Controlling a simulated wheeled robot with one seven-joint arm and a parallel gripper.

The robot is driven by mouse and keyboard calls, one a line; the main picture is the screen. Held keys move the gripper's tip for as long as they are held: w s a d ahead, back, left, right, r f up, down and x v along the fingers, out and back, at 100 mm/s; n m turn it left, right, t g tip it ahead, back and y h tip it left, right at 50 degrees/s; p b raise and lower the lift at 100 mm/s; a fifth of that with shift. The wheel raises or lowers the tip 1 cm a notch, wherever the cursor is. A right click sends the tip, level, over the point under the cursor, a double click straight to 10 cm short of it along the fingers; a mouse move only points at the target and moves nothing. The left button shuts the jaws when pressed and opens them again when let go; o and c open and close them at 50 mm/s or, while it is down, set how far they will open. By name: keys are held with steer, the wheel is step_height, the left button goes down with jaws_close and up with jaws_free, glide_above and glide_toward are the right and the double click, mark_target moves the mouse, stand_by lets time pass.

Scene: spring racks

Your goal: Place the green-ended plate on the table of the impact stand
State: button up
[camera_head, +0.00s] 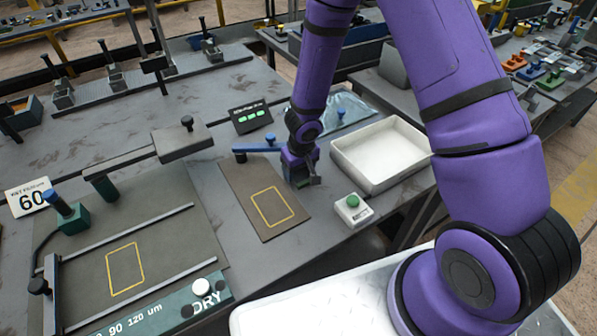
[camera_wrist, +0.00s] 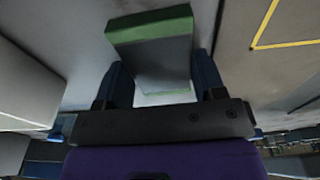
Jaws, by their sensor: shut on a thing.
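My gripper (camera_wrist: 162,76) is shut on the green-ended plate (camera_wrist: 155,60), a grey block with a green band at its far end and a thin green edge near the palm. In the head view my gripper (camera_head: 303,178) points down, low over the bench between a brown board (camera_head: 240,187) and the white tray. The plate is mostly hidden there. The board bears a yellow rectangle outline, which also shows in the wrist view (camera_wrist: 265,28). A grey block on a rod (camera_head: 183,143) is at the board's left. I cannot tell for sure which part is the impact stand's table.
The white tray (camera_head: 386,180) looks empty. A display with green lights (camera_head: 251,118) is behind the board.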

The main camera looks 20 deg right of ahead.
mark_target(306, 180)
steer(key=shift+r, duration=0.1)
steer(key=shift+r, duration=0.5)
steer(key=shift+s+d+f, duration=0.1)
steer(key=shift+s+d, duration=0.1)
steer(key=shift+s, duration=0.55)
steer(key=shift+s+d, duration=0.15)
steer(key=shift+s, duration=0.6)
steer(key=shift+s+d, duration=0.1)
steer(key=shift+s, duration=0.2)
steer(key=shift+s, duration=0.1)
steer(key=shift+s+r, duration=0.1)
steer(key=shift+r, duration=0.1)
steer(key=shift+r, duration=0.3)
